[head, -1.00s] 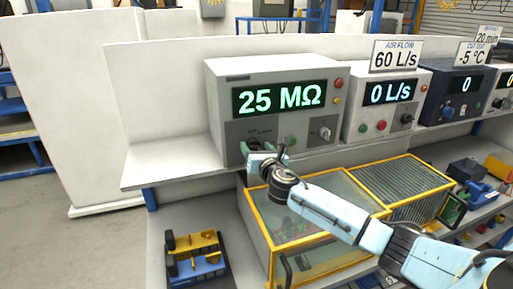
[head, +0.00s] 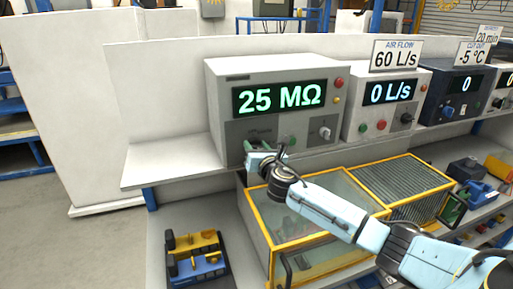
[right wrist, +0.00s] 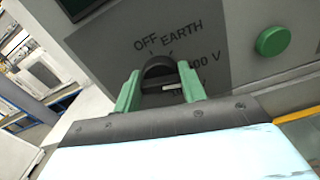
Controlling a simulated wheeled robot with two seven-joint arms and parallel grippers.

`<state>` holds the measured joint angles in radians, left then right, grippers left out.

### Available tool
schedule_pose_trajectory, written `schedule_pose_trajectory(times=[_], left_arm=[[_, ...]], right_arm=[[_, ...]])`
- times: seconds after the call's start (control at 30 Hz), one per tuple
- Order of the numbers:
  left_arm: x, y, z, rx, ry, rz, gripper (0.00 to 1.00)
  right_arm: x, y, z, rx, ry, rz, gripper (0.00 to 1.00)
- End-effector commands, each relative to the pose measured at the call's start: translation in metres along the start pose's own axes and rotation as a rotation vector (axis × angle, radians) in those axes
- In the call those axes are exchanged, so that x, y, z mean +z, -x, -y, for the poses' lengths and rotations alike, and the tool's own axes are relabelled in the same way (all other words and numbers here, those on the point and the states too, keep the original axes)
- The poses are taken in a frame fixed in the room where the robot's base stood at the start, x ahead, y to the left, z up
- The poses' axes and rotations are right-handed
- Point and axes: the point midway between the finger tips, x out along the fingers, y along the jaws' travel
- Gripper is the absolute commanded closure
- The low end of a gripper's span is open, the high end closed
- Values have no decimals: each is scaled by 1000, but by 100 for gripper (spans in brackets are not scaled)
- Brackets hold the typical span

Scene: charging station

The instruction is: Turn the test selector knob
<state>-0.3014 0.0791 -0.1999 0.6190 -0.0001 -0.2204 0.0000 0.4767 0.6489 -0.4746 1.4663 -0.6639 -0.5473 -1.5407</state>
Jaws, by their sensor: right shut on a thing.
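The tester (head: 272,72) is a grey box on the shelf, its green display reading 25 MΩ. Its test selector knob (right wrist: 158,70) is dark and round, low on the left of the front panel. Printed labels around it include OFF, EARTH and one ending in 00 V; part of the scale is hidden. My right gripper (right wrist: 160,88) is shut on the knob, with one green finger on each side of it. In the head view my right gripper (head: 256,150) covers most of the knob. My left gripper is not in view.
A green button (right wrist: 273,40) sits right of the knob, and another small knob (head: 324,132) farther right. A yellow-framed glass case (head: 262,228) stands below. An air flow unit (head: 388,95) stands to the right. The shelf's left end (head: 160,160) is clear.

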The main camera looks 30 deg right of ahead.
Motion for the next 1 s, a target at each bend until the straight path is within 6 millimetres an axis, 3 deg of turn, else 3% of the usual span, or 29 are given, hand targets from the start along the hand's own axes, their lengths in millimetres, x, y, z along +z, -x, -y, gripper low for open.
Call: schedule_pose_trajectory(times=[1.0], left_arm=[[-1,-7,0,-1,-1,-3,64]], right_arm=[[-2,0,3,-1,-745,-1,82]])
